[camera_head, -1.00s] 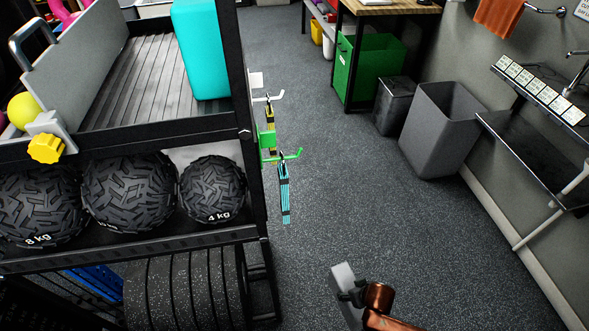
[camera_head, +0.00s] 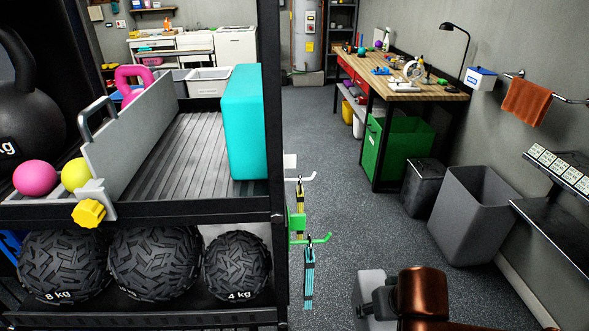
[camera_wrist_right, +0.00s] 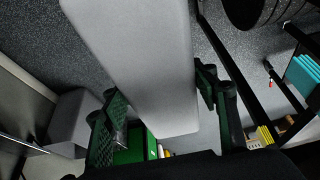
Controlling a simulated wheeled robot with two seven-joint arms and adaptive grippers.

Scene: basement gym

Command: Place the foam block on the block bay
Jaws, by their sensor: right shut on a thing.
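My right gripper (camera_wrist_right: 160,98) is shut on a light grey foam block (camera_wrist_right: 140,50), with a green finger on each side of it in the right wrist view. In the head view the grey block (camera_head: 368,286) shows at the bottom centre, partly hidden by my copper-coloured arm. It is held in the air to the right of the rack. The ribbed shelf bay (camera_head: 185,150) on the rack's upper level has a teal block (camera_head: 245,120) standing at its right end. A grey upright divider (camera_head: 130,135) bounds the bay's left side. My left gripper is not in view.
A rack post (camera_head: 275,110) and hooks with hanging bands (camera_head: 309,275) stand between the bay and my right arm. Medicine balls (camera_head: 155,262) sit below. A yellow knob (camera_head: 88,213) is at the divider's front. A grey bin (camera_head: 475,215) stands right; the floor between is clear.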

